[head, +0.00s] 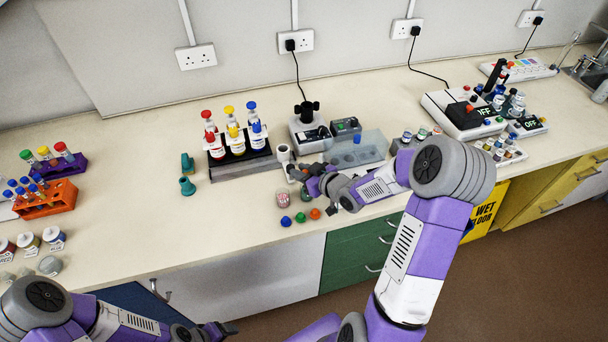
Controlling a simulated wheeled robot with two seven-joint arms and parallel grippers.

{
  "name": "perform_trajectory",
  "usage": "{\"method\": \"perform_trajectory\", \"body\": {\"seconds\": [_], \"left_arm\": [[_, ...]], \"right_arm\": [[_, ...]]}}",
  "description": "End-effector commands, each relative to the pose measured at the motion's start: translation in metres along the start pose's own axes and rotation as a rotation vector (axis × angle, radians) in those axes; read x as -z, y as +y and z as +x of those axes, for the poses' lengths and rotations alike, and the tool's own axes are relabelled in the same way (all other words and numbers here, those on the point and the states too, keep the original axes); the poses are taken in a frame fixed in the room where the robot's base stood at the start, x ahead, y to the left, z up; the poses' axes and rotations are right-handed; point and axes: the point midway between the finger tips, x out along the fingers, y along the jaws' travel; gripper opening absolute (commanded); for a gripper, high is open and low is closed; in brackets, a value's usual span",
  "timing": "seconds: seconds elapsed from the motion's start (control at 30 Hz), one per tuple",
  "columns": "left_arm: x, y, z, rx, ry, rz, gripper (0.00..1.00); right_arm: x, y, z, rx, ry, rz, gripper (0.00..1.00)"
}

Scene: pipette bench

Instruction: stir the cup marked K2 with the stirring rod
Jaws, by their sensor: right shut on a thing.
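My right gripper (312,180) is low over the bench, left of the clear blue rack. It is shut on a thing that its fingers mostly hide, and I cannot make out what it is. A pinkish patterned cup (283,200) stands just left of and in front of the gripper. A small white cup (283,152) stands behind it. No K2 mark is readable at this size, and I cannot pick out the stirring rod. My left gripper (225,328) is at the bottom, in front of the bench and away from these things. Its opening cannot be made out.
Blue, green and orange caps (300,217) lie near the front edge. A black rack of bottles (240,165) is to the left, and a clear blue rack (358,150) is close to the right wrist. Bench (130,215) between the bottles and the orange rack (45,200) is mostly clear.

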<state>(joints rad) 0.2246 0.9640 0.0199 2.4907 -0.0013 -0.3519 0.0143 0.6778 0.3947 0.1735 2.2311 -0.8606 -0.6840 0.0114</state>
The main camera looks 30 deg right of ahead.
Motion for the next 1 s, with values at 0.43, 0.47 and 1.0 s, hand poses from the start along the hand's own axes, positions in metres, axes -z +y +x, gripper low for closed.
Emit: {"method": "perform_trajectory", "body": {"seconds": [0.43,0.47,1.0], "left_arm": [[0.0,-0.001,0.003,0.0,0.0,0.0,0.73],[0.0,-0.003,0.007,0.0,0.0,0.0,0.73],[-0.001,0.008,-0.02,0.0,0.0,0.0,0.73]], "right_arm": [[-0.003,0.005,-0.009,0.0,0.0,-0.002,0.0],[-0.004,0.001,-0.007,0.002,0.002,-0.003,0.0],[0.031,-0.002,-0.021,0.0,0.0,0.0,0.0]]}}
